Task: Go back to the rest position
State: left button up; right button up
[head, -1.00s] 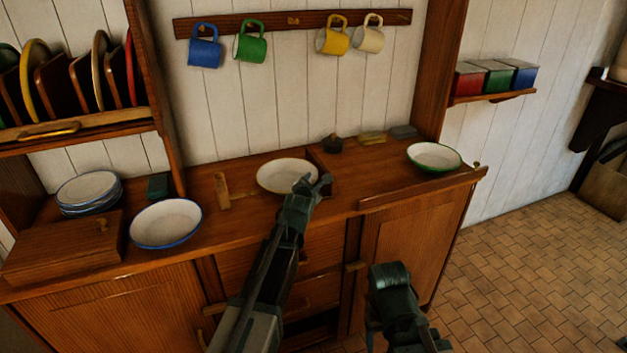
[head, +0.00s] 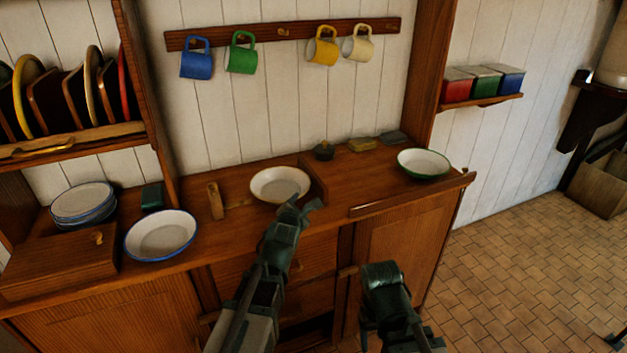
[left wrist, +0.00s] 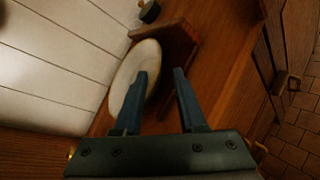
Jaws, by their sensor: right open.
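My left gripper (head: 306,207) is just in front of the cream bowl (head: 280,182) on the counter and overlaps its front rim in the head view. In the left wrist view the two fingers (left wrist: 160,78) are apart with nothing between them, and the cream bowl (left wrist: 122,88) shows beyond the left finger. My right gripper (head: 385,285) is lower, in front of the cabinet doors, away from the dishes. It is open and I see nothing held in it.
The wooden counter (head: 240,215) carries a blue-rimmed bowl (head: 160,235), a green-rimmed bowl (head: 423,163), stacked plates (head: 84,203) and a wooden box (head: 60,262). Mugs hang on a rail (head: 285,33) above. Tiled floor (head: 530,270) lies open at the right.

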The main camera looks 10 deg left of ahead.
pick_arm(q)
jog(key=s+d+f+m+g+p, duration=0.2)
jog(key=s+d+f+m+g, duration=0.3)
jog(key=m, duration=0.3)
jog(key=s+d+f+m+g+p, duration=0.2)
jog(key=s+d+f+m+g, duration=0.15)
jog(key=s+m, duration=0.45)
jog(key=s+d+m+g+p, duration=0.1)
jog(key=s+d+m+g, duration=0.1)
jog(key=s+m, duration=0.5)
jog(key=s+d+m+g+p, duration=0.1)
jog(key=s+m+g, duration=0.3)
jog(key=s+m, duration=0.4)
jog(key=shift+d+f+m, duration=0.15)
jog(key=shift+d+m, duration=0.25)
jog(key=shift+d, duration=0.3)
